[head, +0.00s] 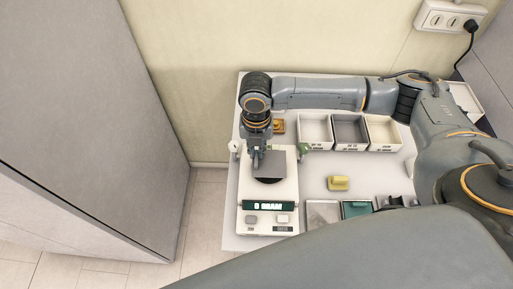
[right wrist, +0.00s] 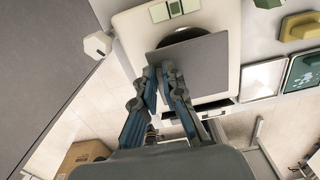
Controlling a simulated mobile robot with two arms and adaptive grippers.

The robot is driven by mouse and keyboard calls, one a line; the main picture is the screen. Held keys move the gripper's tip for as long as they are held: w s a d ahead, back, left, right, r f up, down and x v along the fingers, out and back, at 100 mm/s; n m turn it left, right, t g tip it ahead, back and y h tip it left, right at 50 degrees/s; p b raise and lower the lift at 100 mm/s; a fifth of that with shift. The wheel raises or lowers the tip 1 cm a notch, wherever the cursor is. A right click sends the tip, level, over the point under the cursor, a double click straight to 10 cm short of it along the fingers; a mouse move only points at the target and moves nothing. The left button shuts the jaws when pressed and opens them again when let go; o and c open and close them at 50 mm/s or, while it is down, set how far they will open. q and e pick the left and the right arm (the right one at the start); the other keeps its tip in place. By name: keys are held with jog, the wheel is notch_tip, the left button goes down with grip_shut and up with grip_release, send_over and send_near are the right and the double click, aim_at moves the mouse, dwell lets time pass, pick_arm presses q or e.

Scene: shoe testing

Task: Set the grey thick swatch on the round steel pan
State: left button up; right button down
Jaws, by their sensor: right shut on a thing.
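The grey thick swatch (head: 274,165) is a flat square, held in my right gripper (head: 256,164) over the white scale. In the right wrist view the swatch (right wrist: 205,68) lies across the gripper's tips (right wrist: 168,68), which are shut on its near edge. The round steel pan (head: 268,181) is mostly hidden under the swatch; only a dark curved rim shows, and also in the right wrist view (right wrist: 185,34). I cannot tell whether the swatch touches the pan. My left gripper is not in view.
The scale (head: 285,193) has a lit display (head: 268,205) with a small number and GRAM. Open bins (head: 315,145) stand at the back. A yellow block (head: 339,183) and framed panels, one green (head: 356,209), lie to the right. A grey cabinet (head: 90,120) stands left.

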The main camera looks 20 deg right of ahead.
dwell(0.4)
jog(key=shift+p, duration=0.45)
jog(key=shift+f+b, duration=0.45)
jog(key=shift+f, duration=0.6)
jog(key=c, duration=1.4)
grip_release()
jog(key=shift+o, duration=0.2)
jog(key=shift+r, duration=0.15)
notch_tip(320, 180, up, 12)
jog(key=shift+f, duration=0.2)
